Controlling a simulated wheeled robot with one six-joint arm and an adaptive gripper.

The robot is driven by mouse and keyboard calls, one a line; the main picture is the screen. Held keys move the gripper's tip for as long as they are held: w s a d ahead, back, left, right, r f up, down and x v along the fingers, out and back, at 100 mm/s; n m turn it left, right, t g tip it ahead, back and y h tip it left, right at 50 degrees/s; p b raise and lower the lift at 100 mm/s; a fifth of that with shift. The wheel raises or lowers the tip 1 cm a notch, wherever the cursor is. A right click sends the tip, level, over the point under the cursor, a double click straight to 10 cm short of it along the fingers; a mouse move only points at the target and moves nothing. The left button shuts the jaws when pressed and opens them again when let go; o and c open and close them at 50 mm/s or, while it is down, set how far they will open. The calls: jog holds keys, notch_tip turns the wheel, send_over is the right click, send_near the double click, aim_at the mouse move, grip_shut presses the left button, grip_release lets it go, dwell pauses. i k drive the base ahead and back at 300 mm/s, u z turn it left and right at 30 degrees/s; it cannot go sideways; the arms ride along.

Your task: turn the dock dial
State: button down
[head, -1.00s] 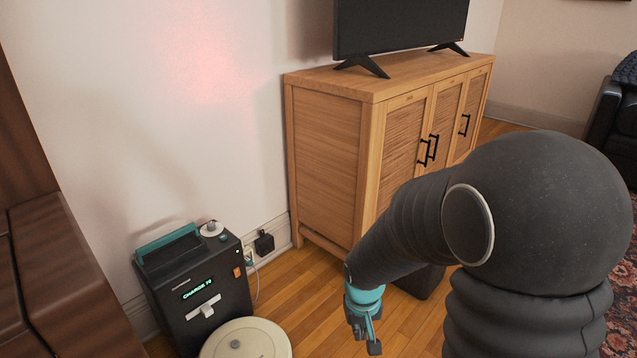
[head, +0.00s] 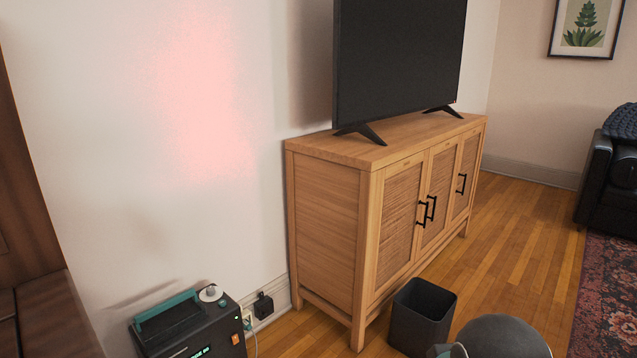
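The dock (head: 186,327) is a dark box with a teal-edged top at the bottom left of the head view, against the wall. Its lower front is cut off by the picture edge. The dial (head: 210,293) is a round pale knob on the dock's top at the right rear. My arm shows only as a dark rounded part at the bottom edge, right of centre. My gripper is out of the picture, so its distance from the dial cannot be seen.
A wooden cabinet (head: 325,225) with a TV (head: 400,60) stands right of the dock. A black bin (head: 422,315) stands on the floor in front of it. A wall outlet with a black plug (head: 263,305) is beside the dock. A brown wooden piece (head: 40,310) is at left.

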aim_at(210, 291)
jog(key=u, duration=1.3)
jog(key=k, duration=0.65)
jog(key=z, duration=0.4)
jog(key=i, duration=1.6)
jog(key=u, duration=0.3)
